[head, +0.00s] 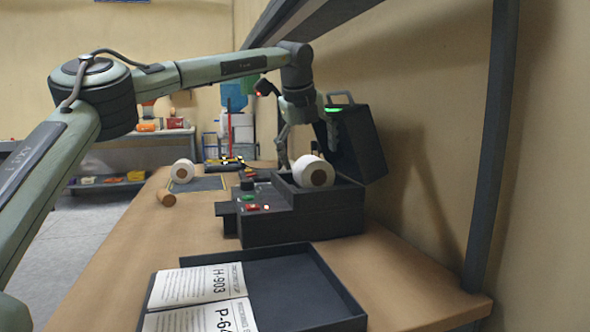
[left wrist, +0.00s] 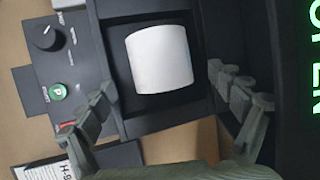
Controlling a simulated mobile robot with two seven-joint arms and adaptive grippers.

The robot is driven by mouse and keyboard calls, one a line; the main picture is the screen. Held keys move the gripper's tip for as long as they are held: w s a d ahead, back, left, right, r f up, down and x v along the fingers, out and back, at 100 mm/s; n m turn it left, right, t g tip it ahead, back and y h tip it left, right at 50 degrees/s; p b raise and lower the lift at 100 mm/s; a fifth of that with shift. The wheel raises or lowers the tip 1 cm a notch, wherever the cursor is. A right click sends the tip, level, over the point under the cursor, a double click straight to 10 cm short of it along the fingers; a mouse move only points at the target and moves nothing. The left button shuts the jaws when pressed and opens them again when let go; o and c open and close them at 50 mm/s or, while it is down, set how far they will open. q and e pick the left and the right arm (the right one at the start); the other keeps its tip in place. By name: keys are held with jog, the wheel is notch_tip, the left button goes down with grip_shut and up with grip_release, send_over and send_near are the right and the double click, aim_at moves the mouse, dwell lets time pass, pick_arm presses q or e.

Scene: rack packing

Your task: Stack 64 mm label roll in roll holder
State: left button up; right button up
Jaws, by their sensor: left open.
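A white label roll (head: 313,172) with a brown core lies on its side in the open bay of the dark label printer (head: 290,225), its upper part showing above the rim. In the left wrist view the roll (left wrist: 159,59) sits inside the dark bay; the holder parts under it are hidden. My left gripper (head: 301,146) is above the bay, open, with one finger on each side of the roll and apart from it. Its fingers (left wrist: 160,88) also show in the left wrist view. A second white roll (head: 183,170) lies farther back on the table. My right gripper is out of view.
The printer's raised lid (head: 358,140) stands close on the right. A dark tray (head: 300,283) with printed sheets (head: 197,286) lies in front. Bare table (head: 180,230) shows at the left.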

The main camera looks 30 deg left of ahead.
pick_arm(q)
jog(key=s+d+b, duration=0.2)
jog(key=s+b, duration=0.1)
jog(key=s, duration=0.8)
jog(key=shift+f, duration=0.25)
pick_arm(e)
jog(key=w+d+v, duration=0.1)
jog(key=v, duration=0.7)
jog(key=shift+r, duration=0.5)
pick_arm(q)
jog(key=shift+d, duration=0.1)
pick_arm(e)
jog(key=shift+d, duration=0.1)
